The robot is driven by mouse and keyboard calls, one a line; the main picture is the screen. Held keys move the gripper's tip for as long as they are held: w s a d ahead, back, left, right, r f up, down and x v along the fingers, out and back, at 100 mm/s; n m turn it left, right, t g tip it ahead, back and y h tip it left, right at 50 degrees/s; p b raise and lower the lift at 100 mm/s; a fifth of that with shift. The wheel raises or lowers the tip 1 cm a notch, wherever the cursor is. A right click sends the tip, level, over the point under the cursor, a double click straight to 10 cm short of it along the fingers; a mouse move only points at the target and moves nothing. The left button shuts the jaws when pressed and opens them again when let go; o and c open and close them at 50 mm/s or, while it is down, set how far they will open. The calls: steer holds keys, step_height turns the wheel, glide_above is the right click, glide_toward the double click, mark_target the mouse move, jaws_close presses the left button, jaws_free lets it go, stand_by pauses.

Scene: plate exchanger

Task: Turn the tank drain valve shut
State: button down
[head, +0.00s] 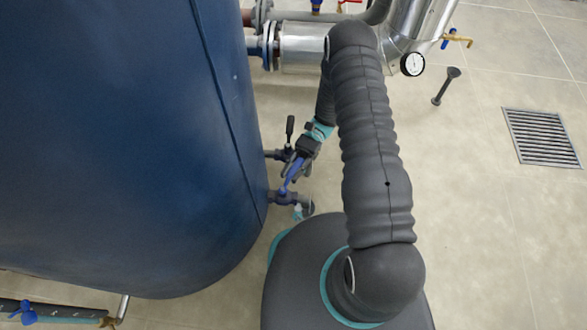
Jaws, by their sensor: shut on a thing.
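The big blue tank (120,130) fills the left of the head view. Low on its right side, a drain valve (283,197) sticks out on a short pipe, with a blue lever (291,178) slanting up and to the right from it. My gripper (290,172) reaches down to this lever from the upper right and is shut on it. The fingers partly cover the lever. The outlet end of the valve shows faintly, and I cannot tell whether water runs from it.
A second valve (284,154) with an upright black handle (290,129) sits just behind my gripper, close to it. Silver pipework (305,45) with a gauge (412,64) stands at the back. A floor grate (542,137) lies at the right, with clear floor around it.

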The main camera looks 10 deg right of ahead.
steer(key=shift+w+a+n+h, duration=0.1)
steer(key=shift+a+n+h, duration=0.1)
steer(key=shift+n+h, duration=0.1)
steer(key=c, duration=0.9)
jaws_free()
steer(key=shift+c, duration=0.2)
steer(key=shift+d, duration=0.15)
steer(key=shift+w+d, duration=0.15)
steer(key=shift+w, duration=0.15)
steer(key=v, duration=1.1)
steer(key=shift+w+f, duration=0.1)
steer(key=shift+f, duration=0.05)
steer(key=shift+c, duration=0.2)
